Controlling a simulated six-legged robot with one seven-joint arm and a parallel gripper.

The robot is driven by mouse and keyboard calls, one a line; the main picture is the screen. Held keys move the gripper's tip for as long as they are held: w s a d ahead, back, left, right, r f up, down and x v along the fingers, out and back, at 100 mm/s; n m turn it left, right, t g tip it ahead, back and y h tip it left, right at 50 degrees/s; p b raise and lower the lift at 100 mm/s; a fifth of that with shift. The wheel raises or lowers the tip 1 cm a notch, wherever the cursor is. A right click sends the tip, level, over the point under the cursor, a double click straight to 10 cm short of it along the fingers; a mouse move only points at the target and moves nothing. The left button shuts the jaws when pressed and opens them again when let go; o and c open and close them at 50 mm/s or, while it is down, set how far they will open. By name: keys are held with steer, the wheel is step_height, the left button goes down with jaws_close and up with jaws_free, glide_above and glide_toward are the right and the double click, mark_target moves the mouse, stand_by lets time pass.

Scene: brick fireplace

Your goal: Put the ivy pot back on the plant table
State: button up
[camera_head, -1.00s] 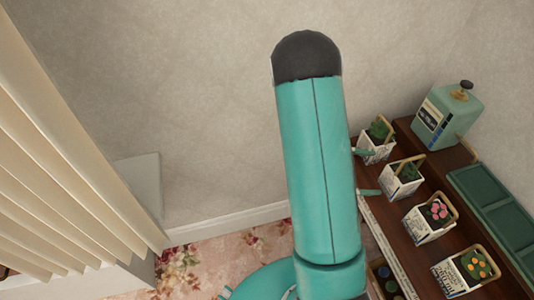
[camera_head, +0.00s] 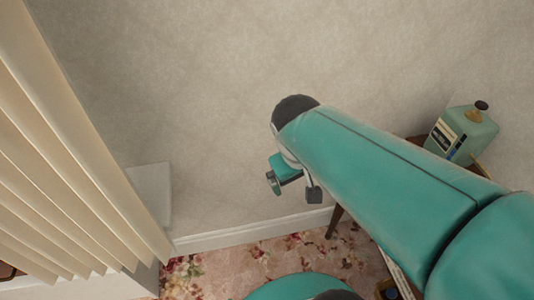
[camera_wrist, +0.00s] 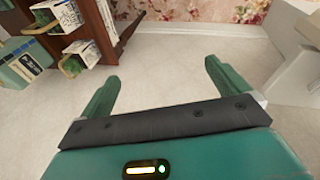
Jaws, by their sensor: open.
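My gripper (camera_head: 294,188) is open and empty, held out over bare space in front of the wall. Its two green fingers are spread wide in the wrist view (camera_wrist: 162,85). The dark brown plant table (camera_head: 335,222) is mostly hidden behind my arm in the head view, with a leg and a back corner showing. In the wrist view the table (camera_wrist: 97,30) appears upside down at top left. I cannot tell which, if either, is the ivy pot.
A green jug (camera_head: 462,132) stands at the table's back; it also shows in the wrist view (camera_wrist: 22,62). Vertical blinds (camera_head: 75,150) hang at the left. A white block (camera_head: 150,195) sits by the wall. The floral carpet (camera_head: 285,257) between is clear.

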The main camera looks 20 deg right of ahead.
steer(key=a+r+t+y, duration=0.2)
steer(key=a+r+t, duration=0.1)
steer(key=a+r, duration=0.2)
steer(key=shift+s+a+r+t+y, duration=0.3)
steer(key=shift+s+a+r, duration=0.15)
steer(key=shift+a, duration=0.5)
